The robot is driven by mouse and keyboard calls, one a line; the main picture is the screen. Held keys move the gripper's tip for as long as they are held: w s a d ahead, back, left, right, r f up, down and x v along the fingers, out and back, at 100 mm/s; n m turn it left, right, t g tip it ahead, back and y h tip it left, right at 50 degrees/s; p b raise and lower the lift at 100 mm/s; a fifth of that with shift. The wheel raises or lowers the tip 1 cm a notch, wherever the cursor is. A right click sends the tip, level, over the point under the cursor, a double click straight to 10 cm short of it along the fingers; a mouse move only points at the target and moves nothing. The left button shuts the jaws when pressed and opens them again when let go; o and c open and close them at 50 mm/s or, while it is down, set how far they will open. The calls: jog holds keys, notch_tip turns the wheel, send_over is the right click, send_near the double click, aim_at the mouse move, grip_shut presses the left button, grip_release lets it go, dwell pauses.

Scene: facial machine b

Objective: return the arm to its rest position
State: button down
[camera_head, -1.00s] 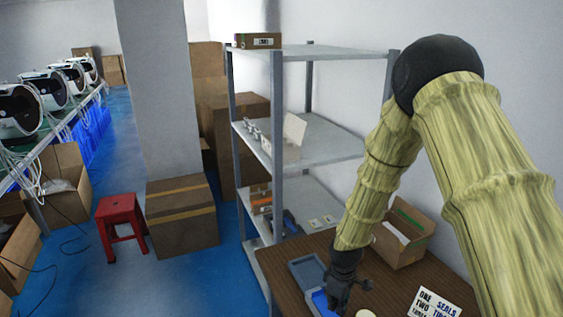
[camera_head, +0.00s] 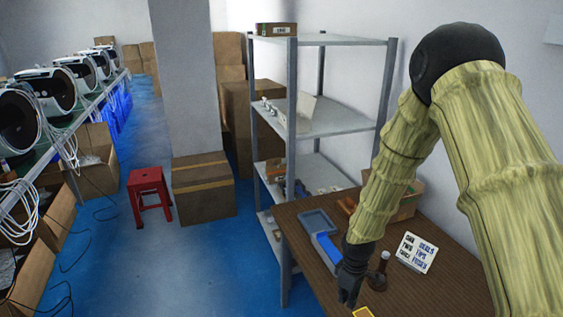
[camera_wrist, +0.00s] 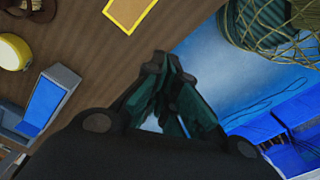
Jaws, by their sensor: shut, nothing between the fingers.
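My arm comes in from the right in the head view and hangs down to my dark gripper (camera_head: 348,288), which is low at the near left edge of the brown table (camera_head: 312,250). The gripper's fingers (camera_wrist: 163,65) are together and empty in the wrist view. They point over the table edge, with blue floor beyond on the right. The gripper appears to be in front of the grey-and-blue tray (camera_head: 318,222) and holds nothing.
A dark bottle (camera_head: 379,272), a lettered sign (camera_head: 416,253) and a yellow-edged card (camera_head: 362,313) are on the table. A grey shelf rack (camera_head: 335,120) stands behind it. A red stool (camera_head: 150,190) and cardboard box (camera_head: 203,190) stand left. Blue floor between is clear.

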jog(key=shift+m, duration=0.7)
jog(key=s+f, duration=0.2)
jog(key=s, duration=0.1)
jog(key=s+f, duration=0.3)
jog(key=s+d+f+m, duration=0.1)
jog(key=s+f+m, duration=0.25)
jog(key=s, duration=0.75)
jog(key=s+d+f+m, duration=0.1)
jog(key=s+f+m, duration=0.25)
jog(key=s, duration=0.75)
jog(key=s+d+f+m, duration=0.15)
jog(key=s+f, duration=0.25)
jog(key=s, duration=0.6)
notch_tip(320, 180, down, 10)
jog(key=b, duration=0.9)
jog(key=shift+a+r+m+b, duration=0.2)
jog(key=shift+m+b, duration=0.15)
